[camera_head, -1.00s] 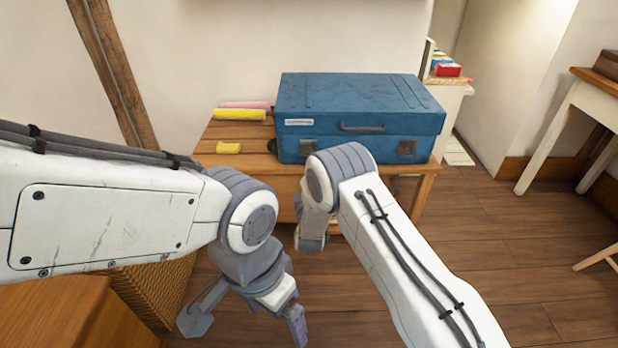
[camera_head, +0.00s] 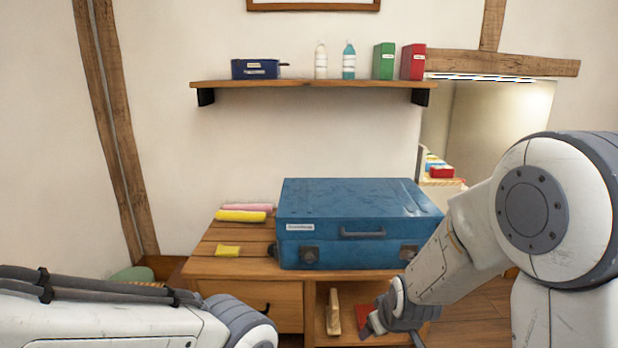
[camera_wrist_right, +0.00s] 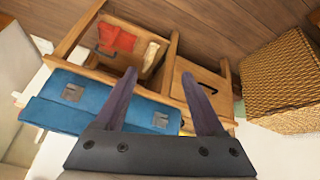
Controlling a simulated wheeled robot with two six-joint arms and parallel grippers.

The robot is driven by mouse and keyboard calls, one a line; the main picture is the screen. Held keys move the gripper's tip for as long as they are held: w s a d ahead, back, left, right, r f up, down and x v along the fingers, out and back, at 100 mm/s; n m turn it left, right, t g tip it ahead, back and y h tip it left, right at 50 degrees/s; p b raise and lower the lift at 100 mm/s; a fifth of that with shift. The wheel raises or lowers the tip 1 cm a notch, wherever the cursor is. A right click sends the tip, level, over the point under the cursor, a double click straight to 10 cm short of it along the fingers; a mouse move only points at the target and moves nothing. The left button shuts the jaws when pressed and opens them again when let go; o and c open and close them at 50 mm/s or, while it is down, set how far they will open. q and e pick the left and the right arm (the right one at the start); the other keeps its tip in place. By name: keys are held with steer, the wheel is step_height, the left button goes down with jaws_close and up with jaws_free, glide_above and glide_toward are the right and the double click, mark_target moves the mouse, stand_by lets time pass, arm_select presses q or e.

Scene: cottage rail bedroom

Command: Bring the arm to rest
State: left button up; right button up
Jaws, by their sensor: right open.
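My right arm comes in from the right in the head view, bent, with its wrist low in front of the right side of the wooden cabinet (camera_head: 240,268). My right gripper (camera_wrist_right: 160,100) is open in the right wrist view, its two dark fingers apart with nothing held between them. The blue case (camera_head: 345,215) lies closed on the cabinet top and also shows beyond the fingers in the wrist view (camera_wrist_right: 50,108). My left arm shows at the lower left of the head view. Its gripper is out of frame.
The cabinet's open compartment holds a pale upright object (camera_head: 333,312) and something red (camera_head: 364,316). Yellow (camera_head: 241,216) and pink rolls lie left of the case. A wall shelf (camera_head: 310,84) holds bottles and boxes. A wicker basket (camera_wrist_right: 282,85) stands near the cabinet.

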steer(key=s+d+r+m+g, duration=0.1)
steer(key=s+d+m+g, duration=0.25)
steer(key=s, duration=0.95)
steer(key=s+a+r+n+g, duration=0.1)
steer(key=s+a+r+n, duration=0.2)
steer(key=s+a, duration=0.4)
steer(key=s+a+r+n+g, duration=0.2)
steer(key=s+a+r+n, duration=0.15)
steer(key=s+a, duration=0.35)
step_height(320, 180, up, 30)
steer(key=p, duration=3.1)
steer(key=shift+w+d+r, duration=0.15)
steer(key=shift+w+d, duration=0.15)
steer(key=shift+w, duration=0.05)
steer(key=shift+t, duration=0.25)
